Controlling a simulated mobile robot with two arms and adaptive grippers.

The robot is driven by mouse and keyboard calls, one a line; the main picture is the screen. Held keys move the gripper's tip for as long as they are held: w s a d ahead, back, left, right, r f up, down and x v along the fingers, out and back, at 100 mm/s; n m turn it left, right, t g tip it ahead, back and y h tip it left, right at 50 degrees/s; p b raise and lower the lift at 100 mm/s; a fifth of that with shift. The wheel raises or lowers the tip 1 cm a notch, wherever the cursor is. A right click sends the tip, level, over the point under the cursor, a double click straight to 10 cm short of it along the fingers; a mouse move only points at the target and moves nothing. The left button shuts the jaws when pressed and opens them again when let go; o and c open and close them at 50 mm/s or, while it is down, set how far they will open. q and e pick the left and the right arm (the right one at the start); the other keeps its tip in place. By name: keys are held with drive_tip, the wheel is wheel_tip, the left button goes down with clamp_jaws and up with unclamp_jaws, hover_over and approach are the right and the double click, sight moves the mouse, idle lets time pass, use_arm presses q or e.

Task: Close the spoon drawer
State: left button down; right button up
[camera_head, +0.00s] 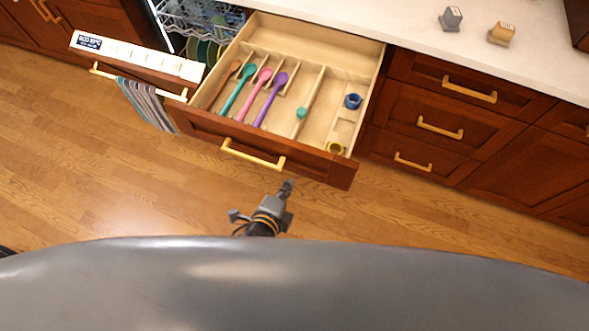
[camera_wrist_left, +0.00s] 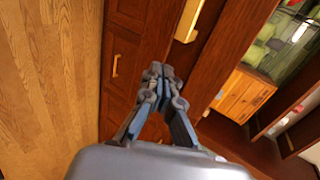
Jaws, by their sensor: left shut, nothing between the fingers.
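The spoon drawer (camera_head: 262,149) is pulled out, with a dark red wooden front and a pale wooden inside. Several spoons lie in its compartments, among them a teal one (camera_head: 237,91), a pink one (camera_head: 252,95) and a purple one (camera_head: 270,101). Its yellow handle (camera_head: 252,155) runs along the front; a yellow handle also shows in the left wrist view (camera_wrist_left: 189,20). My left gripper (camera_head: 287,187) is shut and empty, in front of the drawer front and apart from the handle. In the left wrist view the fingers (camera_wrist_left: 158,72) are together. My right gripper is in neither view.
The dishwasher (camera_head: 140,55) stands open left of the drawer, with a striped towel (camera_head: 148,104) on its handle. Closed drawers (camera_head: 421,118) are to the right. The counter (camera_head: 485,50) holds two small shakers. The wooden floor (camera_head: 90,170) in front is clear.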

sight(299, 165)
use_arm(q)
drive_tip(key=w, duration=0.2)
drive_tip(key=w+d+p, duration=0.1)
drive_tip(key=w, duration=0.1)
drive_tip(key=shift+d+f, duration=0.1)
drive_tip(key=shift+f, duration=0.15)
drive_tip(key=shift+w+d+f, duration=0.1)
drive_tip(key=shift+w+d, duration=0.05)
drive_tip(key=shift+w, duration=0.25)
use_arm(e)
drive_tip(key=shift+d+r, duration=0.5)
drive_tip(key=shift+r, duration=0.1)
